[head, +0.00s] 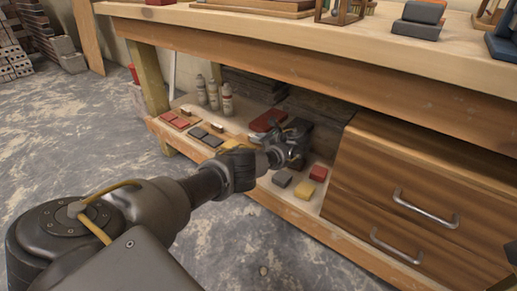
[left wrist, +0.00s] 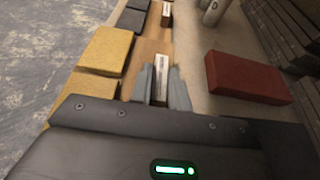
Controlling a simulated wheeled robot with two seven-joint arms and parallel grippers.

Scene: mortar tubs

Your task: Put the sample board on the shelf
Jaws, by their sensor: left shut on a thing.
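The sample board (left wrist: 143,52) shows in the left wrist view as a wooden board with ochre-yellow tiles (left wrist: 103,49) along its left part and a small upright metal-faced grip (left wrist: 161,68). My left gripper (left wrist: 160,88) is shut on this grip, one grey finger on each side. In the head view my left gripper (head: 258,143) is low inside the workbench, over its lower shelf (head: 156,124); my forearm and wrist hide most of the held board there. I cannot tell whether the board rests on the shelf or is slightly raised. My right gripper is not in view.
Boards with red tiles (head: 180,118) and dark grey tiles (head: 207,135) lie left of my gripper. Bottles (head: 227,100) stand behind. A red block (left wrist: 245,78) is close right of my fingers. Small blocks (head: 304,188) and a drawer unit (head: 420,190) are to the right; the benchtop (head: 290,38) overhangs.

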